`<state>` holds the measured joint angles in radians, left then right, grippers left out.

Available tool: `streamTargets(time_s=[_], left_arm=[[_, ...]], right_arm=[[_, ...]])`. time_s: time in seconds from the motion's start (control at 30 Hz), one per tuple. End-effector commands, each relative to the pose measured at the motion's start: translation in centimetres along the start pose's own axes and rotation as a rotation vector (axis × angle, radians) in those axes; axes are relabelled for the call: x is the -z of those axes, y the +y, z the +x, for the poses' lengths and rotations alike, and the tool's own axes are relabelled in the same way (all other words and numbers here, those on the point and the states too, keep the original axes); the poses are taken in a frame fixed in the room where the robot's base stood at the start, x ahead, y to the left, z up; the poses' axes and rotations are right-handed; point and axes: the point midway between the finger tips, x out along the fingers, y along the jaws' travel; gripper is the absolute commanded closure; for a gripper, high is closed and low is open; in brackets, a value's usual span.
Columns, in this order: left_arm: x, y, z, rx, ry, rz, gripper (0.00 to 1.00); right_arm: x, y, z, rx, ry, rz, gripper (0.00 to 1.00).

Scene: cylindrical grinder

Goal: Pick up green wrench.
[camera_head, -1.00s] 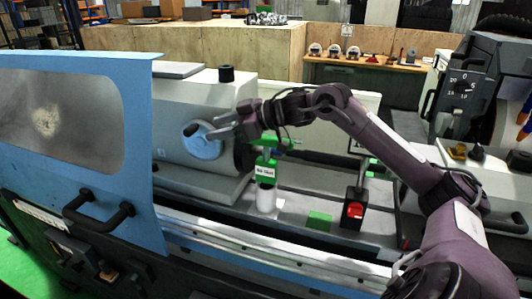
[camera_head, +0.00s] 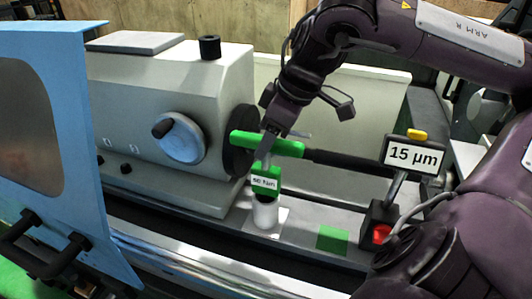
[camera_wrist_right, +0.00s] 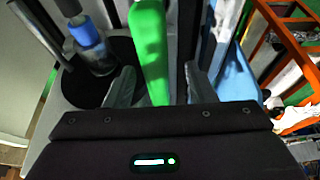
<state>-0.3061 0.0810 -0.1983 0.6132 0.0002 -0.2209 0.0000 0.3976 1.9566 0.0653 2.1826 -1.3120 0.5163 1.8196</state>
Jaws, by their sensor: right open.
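The green wrench (camera_head: 288,147) shows as a bright green bar lying sideways in front of the dark chuck in the head view. Below it, a green block (camera_head: 265,181) with a white label stands above a white cylinder (camera_head: 265,213). My right gripper (camera_head: 267,150) points down at the green bar, and its finger hides part of it. In the right wrist view, the green bar (camera_wrist_right: 151,50) lies between the two spread fingers of my right gripper (camera_wrist_right: 160,85), with gaps on both sides. My left gripper is not in view.
The grey headstock (camera_head: 165,100) with its round dial (camera_head: 182,138) is left of the gripper. A "15 µm" display (camera_head: 413,155) stands to the right. A green square (camera_head: 332,239) lies on the machine bed. The blue door (camera_head: 95,190) is at the left.

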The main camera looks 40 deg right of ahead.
Motion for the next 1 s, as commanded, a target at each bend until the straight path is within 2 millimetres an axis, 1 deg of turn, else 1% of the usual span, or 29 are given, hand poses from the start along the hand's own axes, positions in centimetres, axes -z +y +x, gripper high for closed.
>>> streamTargets(time_s=[0.03,0.1,0.2,0.27,0.37,0.53,0.57,0.93,1.0], left_arm=[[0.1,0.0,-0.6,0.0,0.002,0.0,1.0],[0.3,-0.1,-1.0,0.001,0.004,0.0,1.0],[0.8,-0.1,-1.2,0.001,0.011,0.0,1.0],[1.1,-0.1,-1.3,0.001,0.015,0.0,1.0],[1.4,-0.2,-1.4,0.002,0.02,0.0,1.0],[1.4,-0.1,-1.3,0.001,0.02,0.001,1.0],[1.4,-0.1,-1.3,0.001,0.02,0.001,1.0],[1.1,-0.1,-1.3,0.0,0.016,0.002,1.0],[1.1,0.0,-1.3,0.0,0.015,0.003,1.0]], right_arm=[[0.0,0.0,0.6,0.005,-0.001,0.0,0.5],[0.0,0.1,1.7,0.005,-0.001,0.0,0.5],[-0.1,0.2,3.2,0.004,-0.002,0.0,0.5],[-0.1,0.2,3.8,0.003,-0.001,0.0,0.5],[-0.1,0.2,4.2,0.001,0.002,-0.001,0.5],[-0.1,0.2,4.2,0.001,0.003,-0.001,0.5],[-0.1,0.2,4.2,0.001,0.003,-0.001,0.51],[-0.1,0.3,4.2,0.0,0.003,-0.001,1.0],[-0.1,0.3,4.2,0.0,0.003,-0.001,1.0]])
